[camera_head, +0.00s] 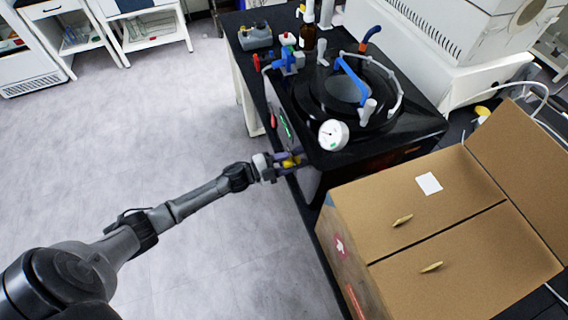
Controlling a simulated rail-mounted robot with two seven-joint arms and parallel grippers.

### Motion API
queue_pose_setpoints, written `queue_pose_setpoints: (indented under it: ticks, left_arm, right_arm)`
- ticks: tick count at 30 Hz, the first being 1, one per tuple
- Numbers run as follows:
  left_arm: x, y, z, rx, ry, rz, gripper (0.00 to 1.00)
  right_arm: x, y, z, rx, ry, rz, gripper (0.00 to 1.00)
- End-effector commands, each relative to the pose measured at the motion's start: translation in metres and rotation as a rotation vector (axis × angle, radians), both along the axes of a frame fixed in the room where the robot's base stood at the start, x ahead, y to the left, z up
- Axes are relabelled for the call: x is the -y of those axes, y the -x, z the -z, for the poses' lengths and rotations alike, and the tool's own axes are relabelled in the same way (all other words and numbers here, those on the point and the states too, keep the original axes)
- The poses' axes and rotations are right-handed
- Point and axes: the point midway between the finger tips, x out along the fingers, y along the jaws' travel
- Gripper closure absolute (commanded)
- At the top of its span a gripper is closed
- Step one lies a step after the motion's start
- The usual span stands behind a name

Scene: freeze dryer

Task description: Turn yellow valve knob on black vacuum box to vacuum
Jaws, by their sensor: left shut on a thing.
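The black vacuum box (410,133) stands on the dark bench, with a round lid, a blue handle (352,78) and a white dial gauge (333,135) on top. The yellow valve knob (289,162) shows at the lower left side of the box, below the gauge. My left gripper (288,164) reaches in from the left and is shut on the yellow knob. Its fingers hide part of the knob, and I cannot tell which way the knob points. My right gripper is not in view.
A large cardboard box (440,235) stands right of my left gripper, close to the vacuum box. A brown bottle (308,36) and a grey device (255,37) stand at the back of the bench. The floor (200,110) left of the bench is clear.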

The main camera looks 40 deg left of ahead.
Motion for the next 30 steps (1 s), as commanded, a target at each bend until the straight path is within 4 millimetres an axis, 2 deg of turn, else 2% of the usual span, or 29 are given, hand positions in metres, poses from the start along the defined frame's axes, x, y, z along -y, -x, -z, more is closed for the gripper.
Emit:
queue_pose_setpoints:
  ticks: [15,30]
  left_arm:
    - [0.0,0.0,0.001,0.208,-0.365,0.001,0.84]
    - [0.0,0.0,-0.001,0.287,-0.508,0.0,0.84]
  right_arm:
    - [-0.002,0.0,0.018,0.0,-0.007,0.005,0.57]
    - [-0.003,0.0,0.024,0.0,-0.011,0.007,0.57]
